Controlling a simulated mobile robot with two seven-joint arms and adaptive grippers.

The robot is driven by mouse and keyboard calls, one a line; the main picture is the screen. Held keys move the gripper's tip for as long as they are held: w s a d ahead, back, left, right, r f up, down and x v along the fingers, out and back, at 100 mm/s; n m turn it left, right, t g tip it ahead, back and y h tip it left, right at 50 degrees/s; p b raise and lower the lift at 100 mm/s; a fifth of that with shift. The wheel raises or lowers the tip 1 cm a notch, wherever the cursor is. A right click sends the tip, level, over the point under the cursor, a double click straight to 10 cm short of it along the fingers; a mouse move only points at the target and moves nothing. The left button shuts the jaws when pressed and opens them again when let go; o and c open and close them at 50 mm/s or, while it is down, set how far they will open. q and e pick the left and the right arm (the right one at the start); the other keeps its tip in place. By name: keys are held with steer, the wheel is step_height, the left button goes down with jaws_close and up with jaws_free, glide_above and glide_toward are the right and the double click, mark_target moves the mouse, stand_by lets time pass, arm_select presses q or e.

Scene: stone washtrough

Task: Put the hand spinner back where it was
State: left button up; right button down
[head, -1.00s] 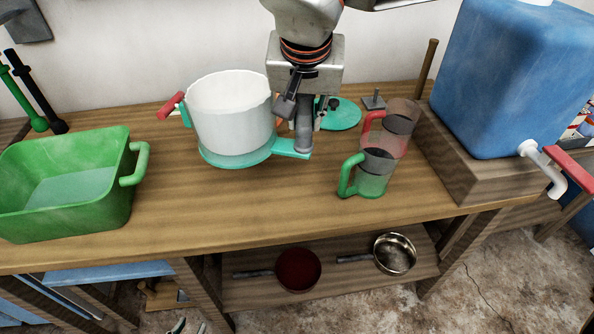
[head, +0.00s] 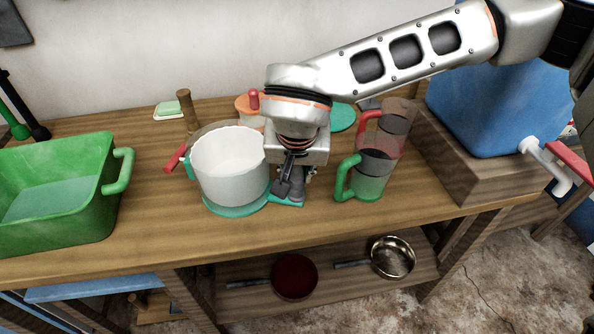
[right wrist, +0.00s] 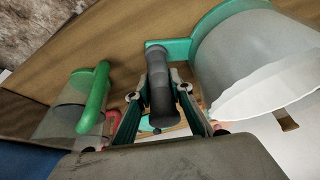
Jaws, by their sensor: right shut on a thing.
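The hand spinner (head: 222,170) is a pale white tub on a teal base, with a red handle on its left side. A teal arm extends right from the base to a grey upright grip, also seen in the right wrist view (right wrist: 159,85). My right gripper (head: 290,190) comes down from above and is shut on this grey grip. The tub (right wrist: 240,60) is at the right in the wrist view. The spinner is upright, at or just above the bench top; I cannot tell whether it touches. My left gripper is out of view.
The wooden bench (head: 150,225) is clear in front of the spinner. A green basin (head: 75,210) stands left. A green-handled jug (head: 370,180) and a red-handled jug (head: 388,130) stand close right of my gripper.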

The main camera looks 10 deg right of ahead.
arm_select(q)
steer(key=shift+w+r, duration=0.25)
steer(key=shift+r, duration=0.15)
arm_select(e)
steer(key=c, duration=1.8)
jaws_free()
arm_select(q)
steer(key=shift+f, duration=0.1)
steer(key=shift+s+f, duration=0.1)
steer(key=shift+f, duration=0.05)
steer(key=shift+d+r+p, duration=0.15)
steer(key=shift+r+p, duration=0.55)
steer(key=shift+p, duration=0.35)
arm_select(e)
steer(key=v, duration=1.2)
steer(key=shift+r, duration=0.1)
steer(key=shift+s, duration=0.1)
